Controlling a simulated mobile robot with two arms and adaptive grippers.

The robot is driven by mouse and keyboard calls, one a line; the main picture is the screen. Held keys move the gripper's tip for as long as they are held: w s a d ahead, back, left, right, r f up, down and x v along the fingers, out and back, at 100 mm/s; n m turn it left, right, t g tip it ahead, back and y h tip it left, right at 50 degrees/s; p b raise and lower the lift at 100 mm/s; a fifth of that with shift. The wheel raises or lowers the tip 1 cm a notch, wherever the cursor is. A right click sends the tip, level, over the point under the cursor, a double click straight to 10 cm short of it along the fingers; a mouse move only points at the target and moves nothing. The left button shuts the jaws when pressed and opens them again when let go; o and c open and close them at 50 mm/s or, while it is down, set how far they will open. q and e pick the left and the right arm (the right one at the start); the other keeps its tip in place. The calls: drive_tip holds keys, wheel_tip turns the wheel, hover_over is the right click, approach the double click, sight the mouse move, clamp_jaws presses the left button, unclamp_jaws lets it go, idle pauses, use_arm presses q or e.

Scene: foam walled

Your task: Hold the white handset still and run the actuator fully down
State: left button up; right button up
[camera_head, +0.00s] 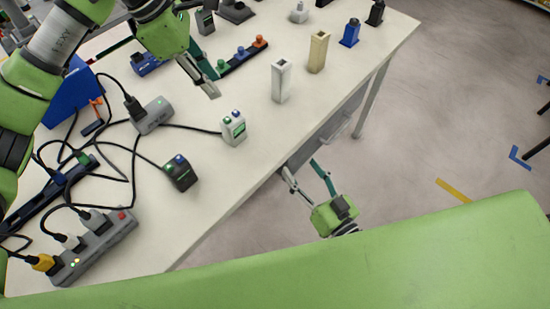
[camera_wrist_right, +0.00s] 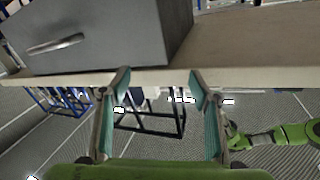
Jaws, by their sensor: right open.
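The white handset (camera_head: 233,128), with a green and a blue button on top, stands upright on the table, and a cable runs to it from a grey box (camera_head: 153,115). A dark rail with a blue part (camera_head: 58,180) lies at the left among cables. I cannot tell for sure whether it is the actuator. My left gripper (camera_head: 215,83) is open and empty above the table, behind and left of the white handset, apart from it. My right gripper (camera_head: 305,168) is open and empty, off the table's front edge. Its fingers also show in the right wrist view (camera_wrist_right: 158,78).
A black handset (camera_head: 181,172) stands in front of the white one. A power strip (camera_head: 95,247) lies at the near left. White (camera_head: 282,81) and tan (camera_head: 318,52) blocks stand to the right. A grey drawer unit (camera_head: 330,128) hangs under the table edge, close to my right gripper.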

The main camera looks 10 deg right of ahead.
wheel_tip(320, 180, up, 6)
drive_tip(key=a+y, duration=0.1)
drive_tip(key=a, duration=0.1)
drive_tip(key=n+g+y, duration=0.2)
drive_tip(key=n+y, duration=0.2)
drive_tip(key=n, duration=0.3)
approach(240, 134)
drive_tip(key=x, duration=1.2)
drive_tip(key=c, duration=1.3)
use_arm(q)
clamp_jaws()
